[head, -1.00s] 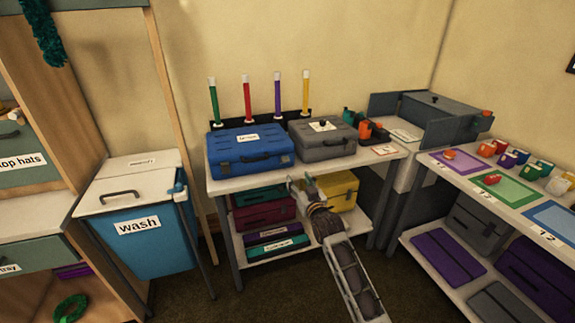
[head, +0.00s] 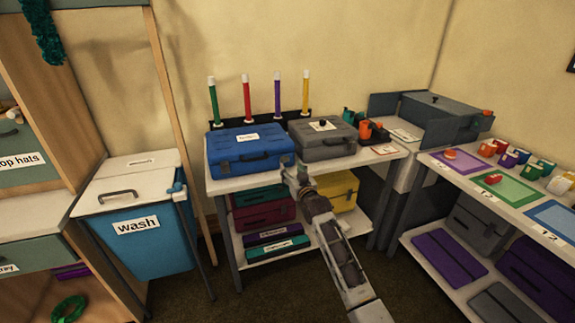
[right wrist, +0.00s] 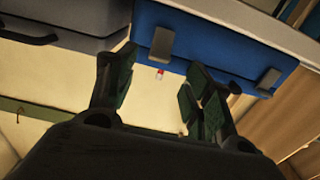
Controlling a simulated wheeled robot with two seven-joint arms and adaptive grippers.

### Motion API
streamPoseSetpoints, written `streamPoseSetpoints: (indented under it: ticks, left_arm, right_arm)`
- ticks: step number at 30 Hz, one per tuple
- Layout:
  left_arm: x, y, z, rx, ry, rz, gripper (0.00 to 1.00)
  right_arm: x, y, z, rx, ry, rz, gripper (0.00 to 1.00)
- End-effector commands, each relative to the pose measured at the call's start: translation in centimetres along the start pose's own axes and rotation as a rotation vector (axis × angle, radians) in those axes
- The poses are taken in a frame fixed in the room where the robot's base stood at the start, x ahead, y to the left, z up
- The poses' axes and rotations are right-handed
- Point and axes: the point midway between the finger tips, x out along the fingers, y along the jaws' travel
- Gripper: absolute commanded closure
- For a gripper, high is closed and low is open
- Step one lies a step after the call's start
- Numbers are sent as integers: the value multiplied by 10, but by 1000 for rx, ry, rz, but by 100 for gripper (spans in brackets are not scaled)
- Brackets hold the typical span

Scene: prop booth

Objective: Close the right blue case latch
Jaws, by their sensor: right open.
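The blue case (head: 235,142) lies shut-looking on the white table top, with a label on its lid and a dark handle in front. In the right wrist view, where the scene appears upside down, the blue case (right wrist: 215,45) shows two grey latches. The right latch (right wrist: 161,45) is the one nearer the grey case; the left latch (right wrist: 268,80) is farther off. Both look like flaps; I cannot tell how far each stands out. My right gripper (head: 290,164) is open and empty just in front of the blue case's right end; its fingers (right wrist: 155,85) appear apart from the right latch. My left gripper is out of view.
A grey case (head: 323,143) stands close to the right of the blue case. Colored tubes (head: 277,95) stand behind. Below, the shelf holds a yellow case (head: 338,190) and several others. A blue wash bin (head: 148,235) is at left. The floor in front is free.

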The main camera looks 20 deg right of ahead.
Motion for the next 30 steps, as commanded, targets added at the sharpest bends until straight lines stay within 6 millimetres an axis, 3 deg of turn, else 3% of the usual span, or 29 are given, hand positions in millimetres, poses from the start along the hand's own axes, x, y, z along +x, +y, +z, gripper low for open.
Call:
streamPoseSetpoints:
  ticks: [9,18,30]
  left_arm:
    - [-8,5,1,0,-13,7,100]
    - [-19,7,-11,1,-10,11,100]
    - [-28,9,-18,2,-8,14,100]
  right_arm:
    - [25,0,0,0,0,0,48]
    - [46,0,0,0,1,0,48]
    - [57,0,0,0,0,0,48]
